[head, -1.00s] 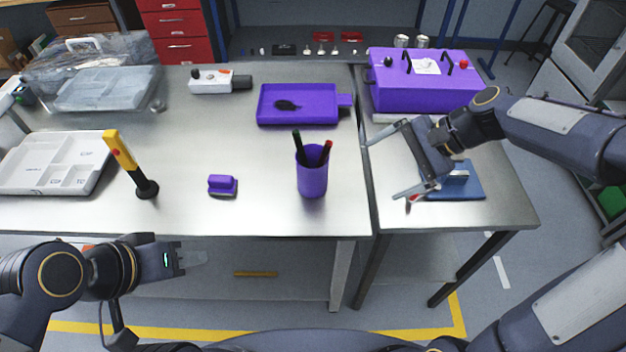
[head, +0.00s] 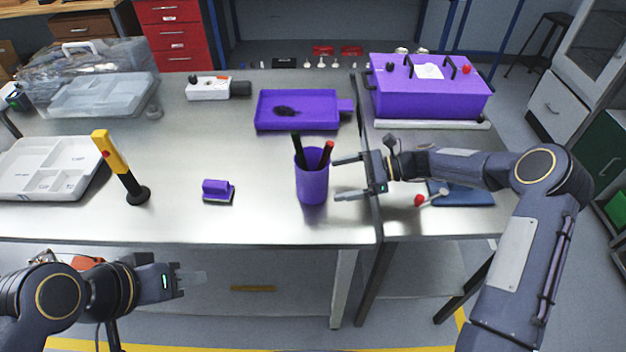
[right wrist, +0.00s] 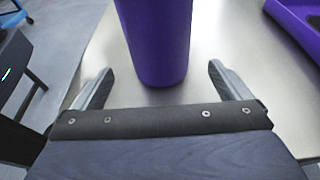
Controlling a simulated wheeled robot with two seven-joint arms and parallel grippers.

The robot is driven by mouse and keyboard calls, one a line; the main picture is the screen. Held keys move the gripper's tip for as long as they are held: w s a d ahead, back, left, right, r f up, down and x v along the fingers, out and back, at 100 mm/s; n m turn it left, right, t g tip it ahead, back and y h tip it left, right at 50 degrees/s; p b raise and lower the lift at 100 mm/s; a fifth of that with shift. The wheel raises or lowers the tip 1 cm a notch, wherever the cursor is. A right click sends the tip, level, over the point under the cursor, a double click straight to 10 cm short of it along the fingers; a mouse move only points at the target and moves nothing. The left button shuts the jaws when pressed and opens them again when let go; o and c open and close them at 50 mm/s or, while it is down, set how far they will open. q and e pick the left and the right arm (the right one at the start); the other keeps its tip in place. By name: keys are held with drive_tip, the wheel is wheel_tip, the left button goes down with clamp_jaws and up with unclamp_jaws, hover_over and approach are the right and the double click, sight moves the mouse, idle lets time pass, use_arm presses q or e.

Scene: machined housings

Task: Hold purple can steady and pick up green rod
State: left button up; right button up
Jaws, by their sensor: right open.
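The purple can (head: 311,182) stands upright near the front right of the larger steel table. A dark rod (head: 297,149) and a rod with a red end (head: 326,154) stick out of its top; neither looks clearly green. My right gripper (head: 336,179) is open just right of the can, fingers pointing at it. In the right wrist view the can (right wrist: 160,40) stands between and just beyond the open fingertips, apparently not gripped. My left gripper (head: 190,281) is empty in front of the table's front edge, low at the left; its finger gap is unclear.
A purple tray (head: 342,122) lies behind the can. A purple block (head: 217,189) and a yellow-handled tool (head: 113,158) stand to the left. A purple box (head: 430,98) and blue plate (head: 470,197) are on the right table.

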sight(317, 184)
use_arm(q)
drive_tip(key=shift+f+b, duration=0.8)
drive_tip(key=shift+f, duration=0.15)
use_arm(e)
drive_tip(key=shift+x, duration=3.55)
drive_tip(key=c, duration=0.7)
use_arm(q)
drive_tip(key=shift+o, duration=0.2)
use_arm(e)
drive_tip(key=shift+c, duration=0.2)
